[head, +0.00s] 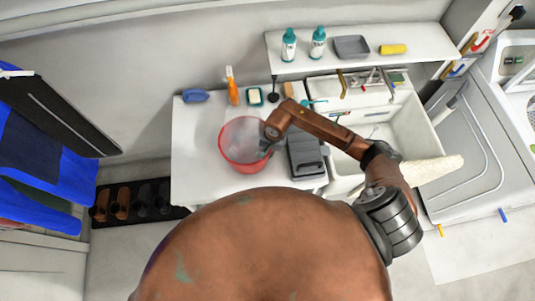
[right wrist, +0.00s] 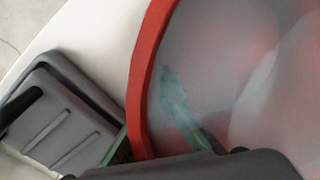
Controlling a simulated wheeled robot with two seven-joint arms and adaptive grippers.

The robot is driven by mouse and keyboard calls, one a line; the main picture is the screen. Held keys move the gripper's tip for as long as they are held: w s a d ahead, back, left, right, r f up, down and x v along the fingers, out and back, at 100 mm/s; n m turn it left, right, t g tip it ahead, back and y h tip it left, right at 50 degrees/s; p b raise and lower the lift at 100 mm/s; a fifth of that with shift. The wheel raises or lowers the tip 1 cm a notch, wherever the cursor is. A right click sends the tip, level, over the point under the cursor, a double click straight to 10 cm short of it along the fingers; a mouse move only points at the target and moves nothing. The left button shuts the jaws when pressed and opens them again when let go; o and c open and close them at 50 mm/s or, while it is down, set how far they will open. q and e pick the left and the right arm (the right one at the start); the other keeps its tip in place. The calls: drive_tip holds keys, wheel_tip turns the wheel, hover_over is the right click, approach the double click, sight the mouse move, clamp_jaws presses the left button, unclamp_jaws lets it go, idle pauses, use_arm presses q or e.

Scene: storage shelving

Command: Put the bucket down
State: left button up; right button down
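The bucket (head: 243,158) is red-rimmed with a pale translucent inside. In the head view it is over the left part of the white counter, and I cannot tell whether its base touches the top. My right gripper (head: 267,142) is at its right edge. In the right wrist view the red rim (right wrist: 146,80) runs between the green-tipped fingers of my right gripper (right wrist: 150,140), one inside the bucket and one outside. The gripper is shut on the bucket's wall. My left gripper is not in view.
A grey container (head: 306,157) stands right of the bucket, close to it. Behind are an orange spray bottle (head: 232,90), a blue item (head: 195,95) and a green-and-white sponge (head: 254,96). A sink (head: 385,125) lies to the right. The counter's left front (head: 195,175) is clear.

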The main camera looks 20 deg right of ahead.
drive_tip(key=shift+f, duration=0.2)
drive_tip(key=c, duration=2.2)
unclamp_jaws()
drive_tip(key=shift+o, duration=0.2)
drive_tip(key=shift+r, duration=0.15)
drive_tip(key=shift+r, duration=0.25)
wheel_tip(320, 180, up, 12)
drive_tip(key=s+d+b, duration=0.1)
drive_tip(key=shift+f, duration=0.25)
drive_tip(key=shift+d, duration=0.1)
